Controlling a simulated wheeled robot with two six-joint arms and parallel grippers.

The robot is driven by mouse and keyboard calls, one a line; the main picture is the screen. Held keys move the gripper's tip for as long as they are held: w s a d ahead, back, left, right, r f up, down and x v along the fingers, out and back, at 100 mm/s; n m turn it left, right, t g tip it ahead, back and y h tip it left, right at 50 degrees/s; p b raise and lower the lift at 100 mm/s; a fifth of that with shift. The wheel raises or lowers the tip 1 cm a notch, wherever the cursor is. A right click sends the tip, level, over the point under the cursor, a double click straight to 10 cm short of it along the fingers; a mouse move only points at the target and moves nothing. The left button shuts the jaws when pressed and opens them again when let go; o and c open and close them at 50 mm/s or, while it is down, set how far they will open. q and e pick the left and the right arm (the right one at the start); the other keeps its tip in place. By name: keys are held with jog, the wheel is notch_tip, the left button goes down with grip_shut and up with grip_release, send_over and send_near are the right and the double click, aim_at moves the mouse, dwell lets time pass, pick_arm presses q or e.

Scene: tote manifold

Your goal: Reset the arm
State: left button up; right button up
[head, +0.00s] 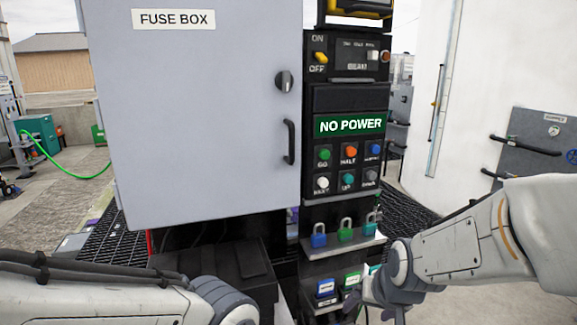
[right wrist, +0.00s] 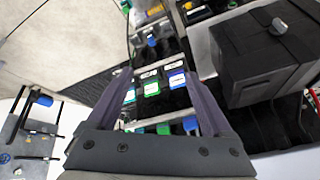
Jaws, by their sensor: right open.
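My right arm (head: 475,240) reaches in from the right, in front of the lower part of the black control column (head: 345,190). My right gripper (right wrist: 156,78) is open and empty in the right wrist view. Its fingers frame a shelf with a green tag (right wrist: 151,88) and a blue tag (right wrist: 177,81); I cannot tell how far away these are. In the head view the gripper is small and partly hidden by its wrist. My left arm (head: 150,300) enters at the lower left; its gripper is outside the picture.
A closed grey fuse box (head: 205,110) stands left of the column. The column carries a NO POWER display (head: 350,123), several buttons and several padlocks (head: 345,230). A black box (right wrist: 262,58) is beside the gripper. A grey panel (head: 540,150) stands at right.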

jog(key=s+d+f+n+g, duration=0.2)
jog(key=s+d+f+g, duration=0.1)
jog(key=s+f, duration=0.25)
jog(key=s+a+r+n+g, duration=0.1)
jog(key=s+a+r+n, duration=0.2)
jog(key=s+a, duration=0.4)
jog(key=s+a+r+n+g, duration=0.1)
jog(key=s+a+r+n, duration=0.2)
jog(key=s+a, duration=0.4)
jog(key=shift+s+n, duration=0.5)
jog(key=shift+n, duration=0.4)
